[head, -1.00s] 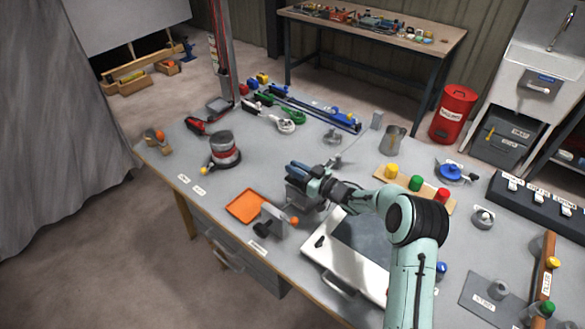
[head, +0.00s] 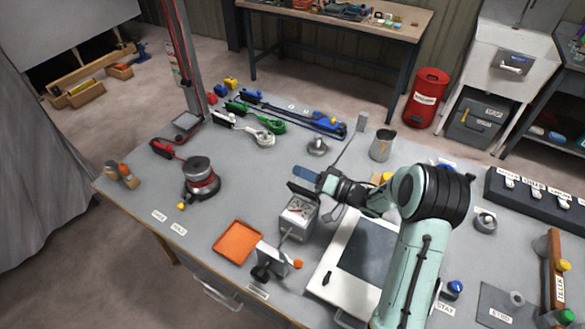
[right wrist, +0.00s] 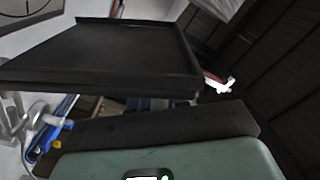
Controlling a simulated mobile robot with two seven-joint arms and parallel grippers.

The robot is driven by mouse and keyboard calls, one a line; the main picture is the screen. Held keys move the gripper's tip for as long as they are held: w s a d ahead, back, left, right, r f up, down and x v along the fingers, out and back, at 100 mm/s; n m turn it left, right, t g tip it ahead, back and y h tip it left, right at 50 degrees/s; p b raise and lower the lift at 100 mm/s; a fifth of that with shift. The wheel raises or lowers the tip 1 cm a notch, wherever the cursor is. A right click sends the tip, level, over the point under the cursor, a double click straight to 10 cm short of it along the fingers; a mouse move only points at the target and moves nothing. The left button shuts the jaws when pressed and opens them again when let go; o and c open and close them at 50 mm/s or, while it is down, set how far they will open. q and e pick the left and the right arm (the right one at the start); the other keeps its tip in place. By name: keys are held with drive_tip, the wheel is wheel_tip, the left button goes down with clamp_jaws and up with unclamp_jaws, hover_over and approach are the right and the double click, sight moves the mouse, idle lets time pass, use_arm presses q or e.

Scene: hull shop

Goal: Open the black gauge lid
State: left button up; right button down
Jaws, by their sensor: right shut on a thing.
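The gauge (head: 297,212) is a small grey box with a white dial, standing on the bench near the middle of the head view. Its black lid (head: 300,190) stands raised at the back of the box, and the dial face is uncovered. My right gripper (head: 306,177) is shut on the lid at its raised edge. In the right wrist view the lid (right wrist: 105,58) is a large dark panel, and part of the pale dial (right wrist: 35,18) shows at the top left corner. My left gripper is not in view.
An orange tray (head: 238,242) and a small grey stand with an orange knob (head: 272,262) are close in front of the gauge. A white-framed panel (head: 362,262) lies to the right under my arm. A metal mug (head: 382,146) stands behind.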

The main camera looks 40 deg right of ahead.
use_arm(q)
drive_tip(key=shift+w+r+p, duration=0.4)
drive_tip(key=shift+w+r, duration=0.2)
use_arm(e)
drive_tip(key=shift+w+d+f+m, duration=0.1)
drive_tip(key=shift+d+f+m, duration=0.15)
drive_tip(key=shift+d+m, duration=0.2)
drive_tip(key=shift+w+d+f+m, duration=0.1)
drive_tip(key=shift+d+f+m, duration=0.1)
drive_tip(key=shift+d+m, duration=0.25)
drive_tip(key=shift+d, duration=0.1)
drive_tip(key=c, duration=1.3)
unclamp_jaws()
drive_tip(key=shift+f, duration=0.1)
drive_tip(key=shift+o, duration=0.6)
drive_tip(key=shift+d, duration=0.1)
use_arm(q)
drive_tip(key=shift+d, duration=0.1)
use_arm(e)
drive_tip(key=shift+r, duration=0.2)
